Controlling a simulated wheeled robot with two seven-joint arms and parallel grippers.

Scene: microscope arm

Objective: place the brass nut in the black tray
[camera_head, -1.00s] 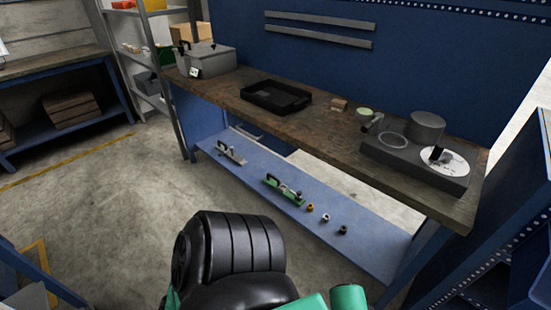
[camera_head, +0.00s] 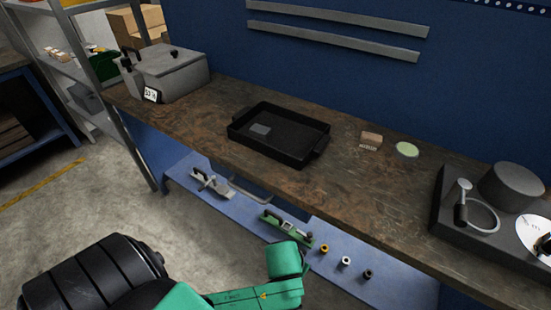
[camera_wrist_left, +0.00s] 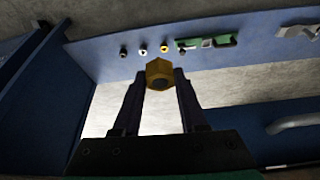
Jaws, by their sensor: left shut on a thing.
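The brass nut (camera_wrist_left: 158,72), a golden hexagonal piece, is between the fingertips of my left gripper (camera_wrist_left: 160,78) in the left wrist view. The gripper is shut on it and holds it clear of other things. The black tray (camera_head: 262,146) is shallow and rectangular, and stands on the wooden bench top in the middle of the head view. A small grey patch shows on its floor; no nut shows in it. Green arm parts of mine show at the bottom of the head view, but neither gripper shows there. My right gripper is not in view.
The bench (camera_head: 200,125) has a grey box (camera_head: 175,72) at left, a small block (camera_head: 371,140), a pale green dish (camera_head: 407,149) and a grey apparatus (camera_head: 470,235) at right. The blue lower shelf (camera_head: 390,292) holds clamps, a green tool (camera_head: 287,228) and small rings.

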